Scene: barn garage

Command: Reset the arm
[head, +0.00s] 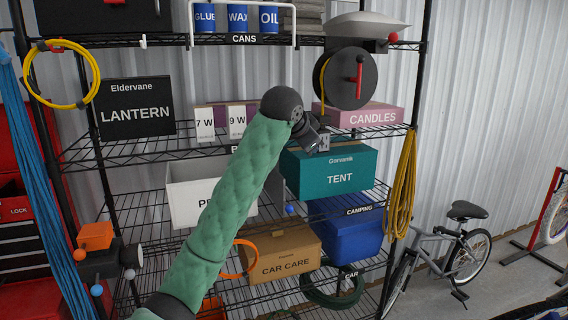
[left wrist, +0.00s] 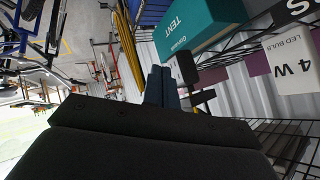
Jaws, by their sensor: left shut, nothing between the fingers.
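My left arm (head: 236,180) in its green sleeve reaches up from the bottom left across the front of the shelf rack. My left gripper (head: 322,142) is at its end, in front of the rack, just above the teal TENT box (head: 325,172) in the picture. In the left wrist view the fingers (left wrist: 163,86) are together with nothing between them, and the TENT box (left wrist: 192,28) is beyond. Whether the gripper touches the rack or box cannot be told. My right gripper is in neither view.
The wire rack holds a LANTERN box (head: 137,109), light bulb boxes (head: 237,119), a CANDLES box (head: 370,117), a white bin (head: 186,193), a CAR CARE box (head: 284,254) and a blue bin (head: 352,232). A yellow rope (head: 401,190) hangs at the right post. A bicycle (head: 450,252) stands right.

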